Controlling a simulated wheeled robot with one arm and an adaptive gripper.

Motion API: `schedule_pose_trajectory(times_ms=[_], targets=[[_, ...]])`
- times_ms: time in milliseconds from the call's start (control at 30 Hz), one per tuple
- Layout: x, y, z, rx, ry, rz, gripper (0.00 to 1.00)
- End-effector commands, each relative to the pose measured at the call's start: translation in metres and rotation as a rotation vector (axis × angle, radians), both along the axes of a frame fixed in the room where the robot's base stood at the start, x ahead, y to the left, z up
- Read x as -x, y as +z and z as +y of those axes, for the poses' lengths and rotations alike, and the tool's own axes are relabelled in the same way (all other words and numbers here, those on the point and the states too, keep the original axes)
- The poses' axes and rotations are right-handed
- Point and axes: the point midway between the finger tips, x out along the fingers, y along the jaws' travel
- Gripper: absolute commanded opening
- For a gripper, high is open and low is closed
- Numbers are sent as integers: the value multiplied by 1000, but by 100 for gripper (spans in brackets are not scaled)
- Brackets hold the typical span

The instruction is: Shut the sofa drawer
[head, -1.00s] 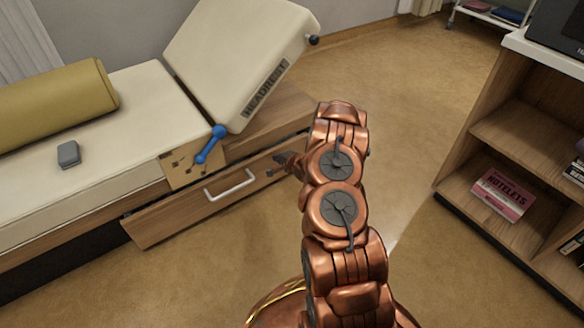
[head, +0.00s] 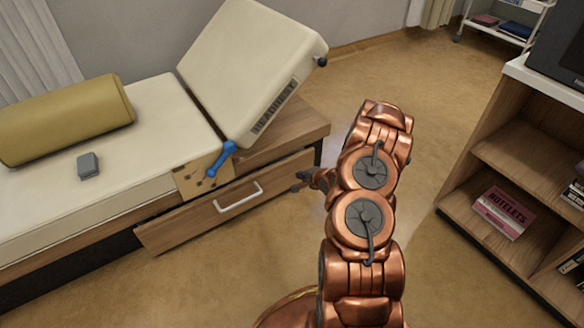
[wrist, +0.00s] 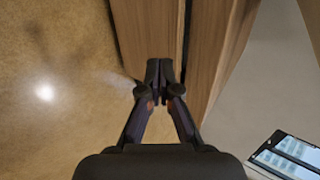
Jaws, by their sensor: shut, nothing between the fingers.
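The sofa drawer (head: 200,218) is a wooden front with a white bar handle (head: 238,198), low under the cream sofa (head: 150,110). It stands out from the base, with a dark gap behind its left end. My gripper (head: 301,181) is at the right end of the drawer front, right of the handle, fingers shut and empty. In the wrist view the fingertips (wrist: 160,70) are together close to the drawer's wooden panel (wrist: 148,30); whether they touch it I cannot tell. A dark gap separates that panel from another wooden panel.
The raised headrest (head: 250,65) and a blue lever (head: 222,160) are above the drawer. A yellow bolster (head: 65,120) and a grey box (head: 88,166) lie on the sofa. An open shelf (head: 500,150) stands right. The floor (head: 420,270) between is clear.

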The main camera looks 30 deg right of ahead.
Motion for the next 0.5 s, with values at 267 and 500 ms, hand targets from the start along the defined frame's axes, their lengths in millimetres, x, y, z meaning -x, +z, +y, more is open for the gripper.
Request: schedule_pose_trajectory(times_ms=[267,500], targets=[[-6,11,-23,14,-14,111,0],[-24,-13,-20,12,-11,115,0]])
